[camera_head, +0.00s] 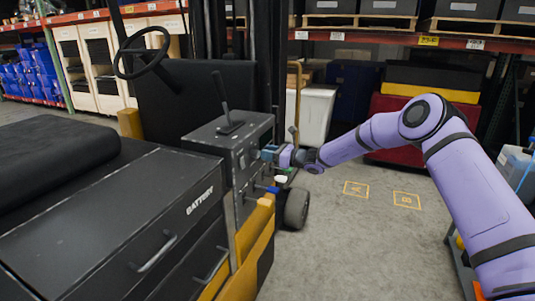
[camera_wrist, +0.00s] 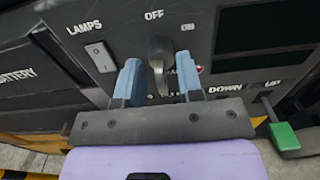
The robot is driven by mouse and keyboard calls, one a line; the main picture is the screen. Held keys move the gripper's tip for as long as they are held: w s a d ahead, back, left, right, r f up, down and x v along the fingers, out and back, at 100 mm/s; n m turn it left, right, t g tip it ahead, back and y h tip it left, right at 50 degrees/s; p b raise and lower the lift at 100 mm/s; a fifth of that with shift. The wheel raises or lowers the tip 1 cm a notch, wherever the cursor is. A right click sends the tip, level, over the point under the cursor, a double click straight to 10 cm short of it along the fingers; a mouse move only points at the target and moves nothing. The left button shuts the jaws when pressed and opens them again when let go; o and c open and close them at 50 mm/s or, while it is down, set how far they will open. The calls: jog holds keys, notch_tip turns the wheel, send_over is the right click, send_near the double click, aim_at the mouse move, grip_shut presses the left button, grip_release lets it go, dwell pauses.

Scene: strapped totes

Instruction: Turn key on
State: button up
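The key (camera_wrist: 160,50) is a grey knob on the dark control panel (camera_wrist: 225,12), under the label OFF, with the label ON to its right. It stands roughly upright, toward OFF. My gripper (camera_wrist: 159,72) has its two blue fingers apart, one on each side of the key. A narrow gap seems to show at the key's lower part; whether either finger touches it is unclear. In the head view my gripper (camera_head: 268,154) is at the panel on the side of the grey console (camera_head: 228,140), and the key is hidden there.
A LAMPS rocker switch (camera_wrist: 100,56) is left of the key. A green-tipped lever (camera_wrist: 284,136) is at the lower right, near the labels DOWN and UP. The forklift's battery box (camera_head: 120,215) is in front of the console. Bare floor (camera_head: 340,245) lies to the right.

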jog(key=shift+a, duration=0.3)
grip_shut()
jog(key=shift+w, duration=0.1)
jog(key=m, duration=0.8)
jog(key=w+m, duration=0.1)
jog(key=m, duration=0.3)
jog(key=shift+d+f, duration=0.25)
jog(key=shift+f, duration=0.15)
dwell(0.4)
